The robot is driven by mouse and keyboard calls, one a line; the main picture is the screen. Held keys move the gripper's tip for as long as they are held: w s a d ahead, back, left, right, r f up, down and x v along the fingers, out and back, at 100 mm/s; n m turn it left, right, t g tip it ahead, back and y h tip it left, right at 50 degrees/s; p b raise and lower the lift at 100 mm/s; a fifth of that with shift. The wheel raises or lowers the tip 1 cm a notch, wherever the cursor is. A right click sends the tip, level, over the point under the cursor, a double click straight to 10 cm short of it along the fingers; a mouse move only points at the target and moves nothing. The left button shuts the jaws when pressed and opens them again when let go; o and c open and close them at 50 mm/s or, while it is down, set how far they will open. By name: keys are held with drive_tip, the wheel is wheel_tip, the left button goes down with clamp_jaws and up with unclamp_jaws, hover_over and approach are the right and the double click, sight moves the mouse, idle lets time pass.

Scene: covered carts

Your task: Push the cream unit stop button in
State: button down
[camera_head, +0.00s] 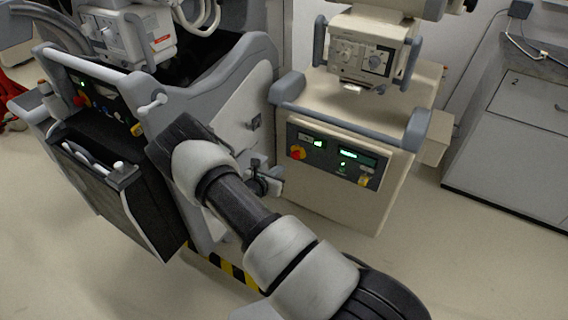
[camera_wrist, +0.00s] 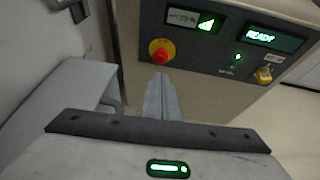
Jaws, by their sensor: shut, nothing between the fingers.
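The cream unit (camera_head: 345,205) stands right of centre in the head view, with a dark control panel on its front. Its red stop button (camera_head: 297,153) sits at the panel's left end. In the wrist view the red stop button (camera_wrist: 161,50), on a yellow base, shows near the top centre. My gripper (camera_head: 274,184) is in front of the unit, lower left of the button. In the wrist view my gripper's fingers (camera_wrist: 160,78) are shut and empty, pointing up to just below the button. A small gap seems to show between fingertips and button; the exact depth is unclear.
The panel has a lit display (camera_wrist: 273,36) reading READY, a green light and a yellow key-like switch (camera_wrist: 264,75). A grey cart (camera_head: 225,130) stands close on the left, with another red button (camera_head: 82,101). Floor is clear on the right before a grey cabinet (camera_head: 510,150).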

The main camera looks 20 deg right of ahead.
drive_tip(key=shift+f, duration=0.1)
drive_tip(key=b, duration=0.3)
approach(294, 159)
drive_tip(key=x, duration=0.5)
drive_tip(key=shift+w+d, duration=0.15)
drive_tip(key=shift+d, duration=0.05)
drive_tip(key=shift+w, duration=0.1)
drive_tip(key=shift+d, duration=0.1)
